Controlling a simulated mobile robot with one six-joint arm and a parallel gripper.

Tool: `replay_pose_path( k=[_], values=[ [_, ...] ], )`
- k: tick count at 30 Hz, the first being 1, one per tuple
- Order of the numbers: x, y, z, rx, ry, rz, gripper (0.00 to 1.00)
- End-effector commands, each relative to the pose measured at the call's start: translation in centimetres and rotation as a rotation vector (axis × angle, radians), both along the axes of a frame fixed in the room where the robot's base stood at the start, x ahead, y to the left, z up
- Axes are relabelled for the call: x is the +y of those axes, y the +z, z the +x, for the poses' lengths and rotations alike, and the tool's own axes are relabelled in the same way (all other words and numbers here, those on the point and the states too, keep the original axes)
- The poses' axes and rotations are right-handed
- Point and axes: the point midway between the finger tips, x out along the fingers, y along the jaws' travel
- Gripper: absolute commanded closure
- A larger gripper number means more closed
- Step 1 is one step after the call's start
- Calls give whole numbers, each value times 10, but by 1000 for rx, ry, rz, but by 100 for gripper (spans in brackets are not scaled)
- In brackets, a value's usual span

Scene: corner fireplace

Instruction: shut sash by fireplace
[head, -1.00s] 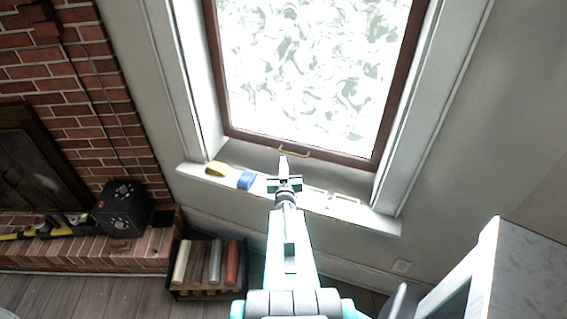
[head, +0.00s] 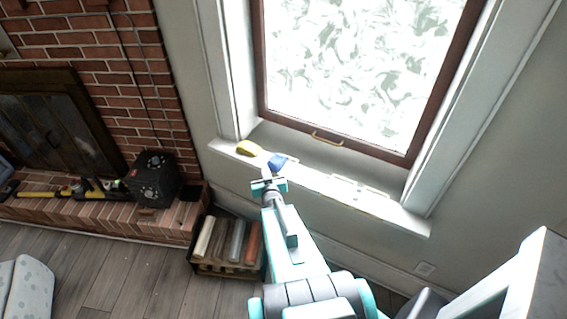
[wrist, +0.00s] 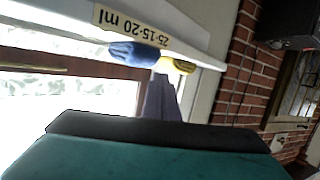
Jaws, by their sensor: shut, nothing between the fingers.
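The sash is a brown wooden frame around a bright patterned pane (head: 360,65). Its bottom rail (head: 375,151) carries a brass handle (head: 328,139). A grey band separates this rail from the white sill (head: 318,182); I cannot tell how far the sash stands open. My gripper (head: 266,174) is shut and empty, at the sill's front edge, left of and below the handle in the head view. Its fingertips are close to a blue item (head: 278,161); contact is unclear. In the wrist view the grey finger (wrist: 162,102) points toward the blue item (wrist: 137,55).
A yellow item (head: 249,147) lies on the sill left of the blue one. A label (wrist: 150,30) shows in the wrist view. A rack of rolls (head: 228,245) stands below the sill. A black box (head: 152,180) sits on the brick hearth (head: 110,213). A white cabinet (head: 535,275) is at lower right.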

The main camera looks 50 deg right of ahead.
Motion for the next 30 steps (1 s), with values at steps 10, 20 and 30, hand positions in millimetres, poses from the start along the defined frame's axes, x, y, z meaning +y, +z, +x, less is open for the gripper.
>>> replay_pose_path(
  k=[10,20,30],
  values=[
    [88,-93,9,265,116,190,100],
    [207,-189,-29,646,251,390,100],
    [313,-247,-116,1080,358,531,100]
  ],
)
